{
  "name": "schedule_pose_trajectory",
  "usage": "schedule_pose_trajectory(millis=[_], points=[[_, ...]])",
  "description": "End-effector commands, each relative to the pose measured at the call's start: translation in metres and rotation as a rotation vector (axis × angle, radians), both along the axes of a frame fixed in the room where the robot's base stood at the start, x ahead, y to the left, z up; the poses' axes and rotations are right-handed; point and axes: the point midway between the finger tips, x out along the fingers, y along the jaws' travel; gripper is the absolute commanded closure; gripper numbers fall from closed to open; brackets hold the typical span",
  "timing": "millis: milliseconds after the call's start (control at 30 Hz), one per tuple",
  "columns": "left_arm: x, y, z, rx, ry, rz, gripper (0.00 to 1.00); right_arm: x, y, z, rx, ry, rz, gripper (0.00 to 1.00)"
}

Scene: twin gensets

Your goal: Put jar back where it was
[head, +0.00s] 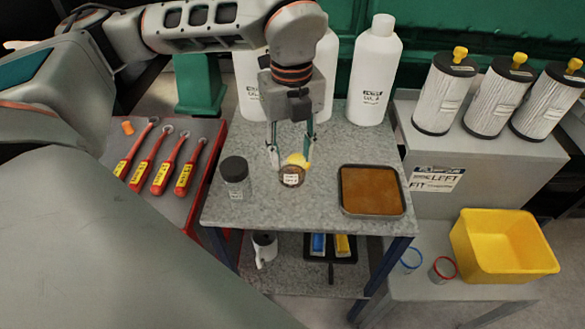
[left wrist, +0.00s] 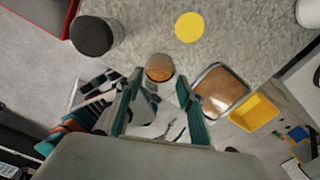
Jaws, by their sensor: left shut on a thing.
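My left gripper (head: 292,150) reaches down over the grey speckled table (head: 325,130), and its fingers are shut on a small jar (head: 291,177) with brown contents and a white label. In the left wrist view, the jar (left wrist: 160,68) sits between the fingertips of the gripper (left wrist: 158,88). I cannot tell whether its base touches the table. A yellow disc (head: 298,159) lies on the table just behind the jar; it also shows in the left wrist view (left wrist: 189,27). A second, dark-lidded jar (head: 236,178) stands upright to the left. My right gripper is not seen.
A tray with a brown surface (head: 343,209) lies on the table's right side. White bottles (head: 374,70) stand at the back. A red tray with several red-and-yellow tools (head: 215,150) is left. A yellow bin (head: 505,272), two cups and labelled canisters (head: 446,95) are right.

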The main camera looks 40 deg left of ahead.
Motion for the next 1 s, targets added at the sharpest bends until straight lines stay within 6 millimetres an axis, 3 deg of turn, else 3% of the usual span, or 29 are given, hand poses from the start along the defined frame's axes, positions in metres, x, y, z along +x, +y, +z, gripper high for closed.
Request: schedule_pose_trajectory(millis=[267, 500, 900, 933, 1000], points=[[0.000, 0.000, -0.019, 0.000, 0.001, 0.000, 0.87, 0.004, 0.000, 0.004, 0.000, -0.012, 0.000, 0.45], [-0.001, 0.000, -0.050, 0.000, 0.001, 0.000, 0.87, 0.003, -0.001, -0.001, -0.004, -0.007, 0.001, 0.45], [0.000, 0.000, -0.054, 0.000, 0.000, 0.000, 0.87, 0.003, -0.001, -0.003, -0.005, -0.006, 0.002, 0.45], [0.000, 0.000, -0.054, 0.000, 0.000, 0.000, 0.60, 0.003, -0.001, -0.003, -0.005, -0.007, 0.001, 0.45], [0.000, 0.000, -0.053, -0.001, -0.001, 0.000, 0.45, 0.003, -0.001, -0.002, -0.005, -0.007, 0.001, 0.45]])
